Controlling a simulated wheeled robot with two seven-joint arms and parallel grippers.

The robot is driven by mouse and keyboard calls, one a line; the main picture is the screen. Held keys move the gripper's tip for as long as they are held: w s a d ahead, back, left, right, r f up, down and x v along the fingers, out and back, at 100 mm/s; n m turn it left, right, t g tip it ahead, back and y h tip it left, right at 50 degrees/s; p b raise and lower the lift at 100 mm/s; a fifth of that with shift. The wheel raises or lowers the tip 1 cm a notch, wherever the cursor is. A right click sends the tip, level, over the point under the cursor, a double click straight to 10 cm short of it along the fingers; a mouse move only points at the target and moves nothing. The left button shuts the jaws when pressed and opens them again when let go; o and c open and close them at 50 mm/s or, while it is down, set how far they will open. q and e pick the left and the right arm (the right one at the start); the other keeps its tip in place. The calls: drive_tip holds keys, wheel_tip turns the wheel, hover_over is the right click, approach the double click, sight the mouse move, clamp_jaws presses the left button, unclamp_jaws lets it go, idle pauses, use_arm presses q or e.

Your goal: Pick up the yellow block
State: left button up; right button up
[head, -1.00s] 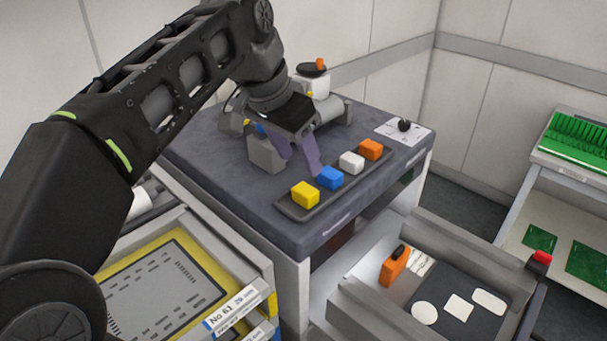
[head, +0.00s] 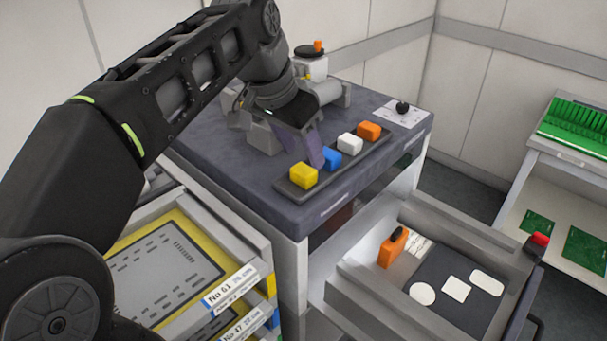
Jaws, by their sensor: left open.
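The yellow block (head: 303,176) sits at the near left end of a dark tray (head: 343,172) on top of a grey trolley. A blue block (head: 331,159), a white block (head: 349,143) and an orange block (head: 368,131) stand behind it in a row. My left gripper (head: 305,154) is open, its fingers pointing down just behind the yellow block. One finger partly covers the blue block. Nothing shows between the fingers, and I cannot tell whether they touch a block. My right gripper is not in view.
A grey block-shaped part (head: 263,138) stands left of the gripper. A white device with a black disc (head: 310,52) is at the back. A white plate with a black knob (head: 402,108) lies at the right corner. An open drawer (head: 405,300) juts out below.

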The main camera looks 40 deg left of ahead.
sight(307, 167)
use_arm(q)
drive_tip(key=x, duration=0.4)
drive_tip(key=shift+f, duration=0.1)
idle(0.4)
clamp_jaws()
idle(0.4)
wheel_tip(307, 167, up, 10)
drive_tip(key=p, duration=0.9)
